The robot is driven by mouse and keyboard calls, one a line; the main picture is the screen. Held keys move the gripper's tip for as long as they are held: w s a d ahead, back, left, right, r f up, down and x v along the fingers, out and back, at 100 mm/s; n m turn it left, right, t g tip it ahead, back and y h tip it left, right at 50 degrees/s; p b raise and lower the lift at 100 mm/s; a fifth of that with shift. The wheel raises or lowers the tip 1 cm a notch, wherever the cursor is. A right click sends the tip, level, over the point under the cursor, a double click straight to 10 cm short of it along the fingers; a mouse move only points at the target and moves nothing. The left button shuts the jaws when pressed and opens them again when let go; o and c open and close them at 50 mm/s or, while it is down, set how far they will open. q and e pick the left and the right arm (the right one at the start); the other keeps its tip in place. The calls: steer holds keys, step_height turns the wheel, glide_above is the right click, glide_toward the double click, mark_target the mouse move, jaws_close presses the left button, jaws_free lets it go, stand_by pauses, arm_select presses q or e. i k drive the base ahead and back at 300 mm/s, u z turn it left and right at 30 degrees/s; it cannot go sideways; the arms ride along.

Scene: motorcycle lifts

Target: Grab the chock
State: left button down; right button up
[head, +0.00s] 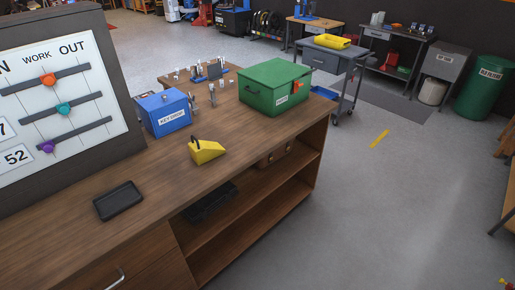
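The chock is a yellow wedge (207,151) with a dark loop handle at its upper left end. It sits on the wooden counter (160,185), near the front edge, between a blue box and a black tray. Neither of my grippers shows in the head view. Nothing is touching the chock.
A blue labelled box (163,112) stands behind the chock, and a green lidded box (275,86) is to the right. A black tray (119,201) lies front left. A board with sliders (62,100) stands at left.

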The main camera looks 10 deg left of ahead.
mark_target(201, 151)
steer(key=z, duration=0.4)
steer(key=i, duration=2.1)
steer(key=u, duration=3.35)
